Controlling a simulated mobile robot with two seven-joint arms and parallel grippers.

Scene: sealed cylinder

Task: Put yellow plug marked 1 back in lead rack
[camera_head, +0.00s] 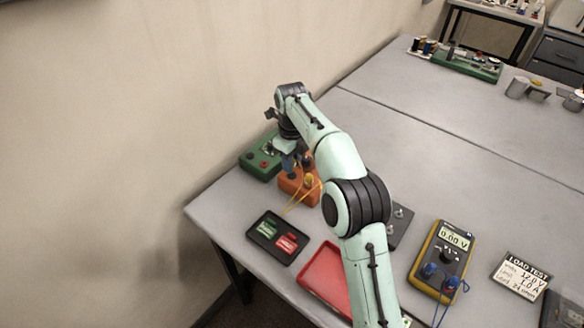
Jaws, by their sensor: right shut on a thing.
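My right arm reaches to the far left of the table. Its gripper (290,157) points down beside the orange box (289,186) and the green box (259,163). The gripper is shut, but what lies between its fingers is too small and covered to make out. A yellow plug (309,181) shows at the orange box, with a thin yellow lead (297,203) running down to the left. Its number cannot be read. I cannot pick out the lead rack for certain. My left gripper is not in view.
A black tray (252,232) holds green and red tags. A red tray (318,272) lies partly under my arm. Right of it are a dark block with metal posts (399,214), a yellow multimeter (443,262) with blue plugs, and a load test card (521,276). The table's middle is clear.

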